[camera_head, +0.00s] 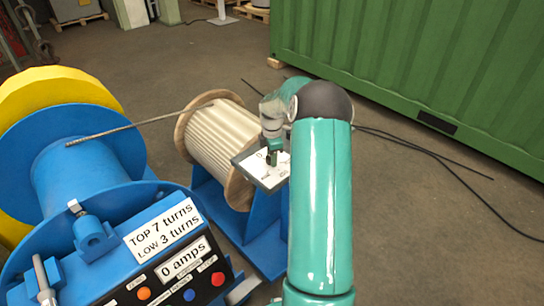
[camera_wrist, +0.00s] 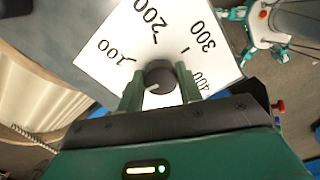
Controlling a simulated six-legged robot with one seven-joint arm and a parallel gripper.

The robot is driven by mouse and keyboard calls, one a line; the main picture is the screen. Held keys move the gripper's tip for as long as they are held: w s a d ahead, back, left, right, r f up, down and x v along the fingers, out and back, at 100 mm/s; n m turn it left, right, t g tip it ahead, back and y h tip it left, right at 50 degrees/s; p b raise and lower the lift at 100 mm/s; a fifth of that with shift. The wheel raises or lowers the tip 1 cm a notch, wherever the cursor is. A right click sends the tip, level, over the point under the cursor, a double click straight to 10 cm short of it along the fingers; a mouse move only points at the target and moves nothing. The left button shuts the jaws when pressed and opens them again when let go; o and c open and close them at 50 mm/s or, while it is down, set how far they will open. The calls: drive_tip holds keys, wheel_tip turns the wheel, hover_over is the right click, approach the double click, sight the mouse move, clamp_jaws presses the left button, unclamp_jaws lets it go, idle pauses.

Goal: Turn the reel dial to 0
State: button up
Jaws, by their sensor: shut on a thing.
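The reel dial is a dark round knob (camera_wrist: 159,72) on a white scale plate (camera_wrist: 120,40). In the wrist view the plate shows the marks 100, 200, 300 and 400; the 0 mark cannot be made out. A short pale line shows on the knob's near side, pointing toward the lower left. My gripper (camera_wrist: 160,84) is shut on the knob, with one green finger on each side of it. In the head view my gripper (camera_head: 272,152) is on the tilted dial plate (camera_head: 266,178), and the knob is largely hidden by the fingers.
A wooden reel (camera_head: 222,140) with pale winding stands left of the dial, joined by a rope (camera_head: 140,125) to a blue drum (camera_head: 75,180). A control panel (camera_head: 185,262) reading "0 amps" is at the front. A green container (camera_head: 430,60) stands behind right; cables lie on the floor.

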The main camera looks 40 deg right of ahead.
drive_tip(key=shift+n, duration=1.1)
drive_tip(key=o, duration=1)
wheel_tip(320, 180, up, 14)
